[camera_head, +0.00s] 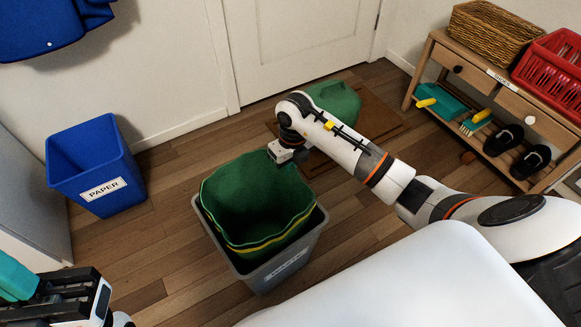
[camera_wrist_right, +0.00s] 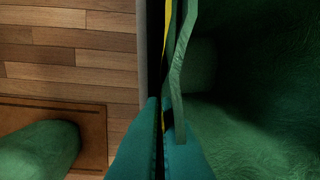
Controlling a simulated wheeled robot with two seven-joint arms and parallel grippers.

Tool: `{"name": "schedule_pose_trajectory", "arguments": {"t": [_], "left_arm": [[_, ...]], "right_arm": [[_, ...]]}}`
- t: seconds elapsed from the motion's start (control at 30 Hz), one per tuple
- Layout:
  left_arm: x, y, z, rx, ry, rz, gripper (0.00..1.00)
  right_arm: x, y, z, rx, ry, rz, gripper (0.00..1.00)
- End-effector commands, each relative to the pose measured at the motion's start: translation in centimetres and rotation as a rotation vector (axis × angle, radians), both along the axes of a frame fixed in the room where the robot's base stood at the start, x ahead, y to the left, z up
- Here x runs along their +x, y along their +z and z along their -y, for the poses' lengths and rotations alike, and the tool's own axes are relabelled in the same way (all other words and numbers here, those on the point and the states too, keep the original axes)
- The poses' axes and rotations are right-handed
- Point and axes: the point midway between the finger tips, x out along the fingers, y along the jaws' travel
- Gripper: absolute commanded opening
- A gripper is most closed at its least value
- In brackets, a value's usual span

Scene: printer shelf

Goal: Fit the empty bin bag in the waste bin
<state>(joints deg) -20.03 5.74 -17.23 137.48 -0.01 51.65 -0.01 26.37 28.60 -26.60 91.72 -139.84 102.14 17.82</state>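The grey waste bin (camera_head: 262,280) stands on the wooden floor with a label on its front. The green bin bag (camera_head: 250,195) with a yellow band sits in it, mouth open. Its back edge stands above the bin rim, and its front edge shows inside the rim. My right gripper (camera_head: 287,155) is at the bag's back right edge; its fingertips are hidden in the head view. In the right wrist view its teal fingers (camera_wrist_right: 162,125) are closed together on the bag's edge (camera_wrist_right: 181,70). My left gripper (camera_head: 30,287) is at the lower left, away from the bin, only partly visible.
A blue paper bin (camera_head: 85,150) stands to the left. A full green bag (camera_head: 340,98) lies on a brown mat (camera_head: 385,115) behind my right arm. A wooden shoe bench (camera_head: 480,85) with baskets and slippers stands at the right. A white door (camera_head: 290,40) is behind.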

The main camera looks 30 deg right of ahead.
Motion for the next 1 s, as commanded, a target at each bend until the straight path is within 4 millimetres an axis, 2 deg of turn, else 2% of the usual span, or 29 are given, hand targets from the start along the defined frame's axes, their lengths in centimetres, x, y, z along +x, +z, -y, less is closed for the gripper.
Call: {"name": "schedule_pose_trajectory", "arguments": {"t": [0.53, 0.67, 1.0], "left_arm": [[0.0, -0.5, 0.0, 0.001, 0.0, -0.002, 0.0], [0.0, -0.5, 0.0, 0.001, 0.0, -0.002, 0.0], [0.0, -0.3, 0.0, 0.001, 0.0, -0.002, 0.0]], "right_arm": [[0.0, -1.1, 0.0, 0.0, 0.0, 0.0, 0.0], [0.0, -1.2, 0.0, 0.0, 0.0, 0.0, 0.23], [0.0, -0.8, 0.0, 0.001, 0.0, 0.001, 0.24]]}}
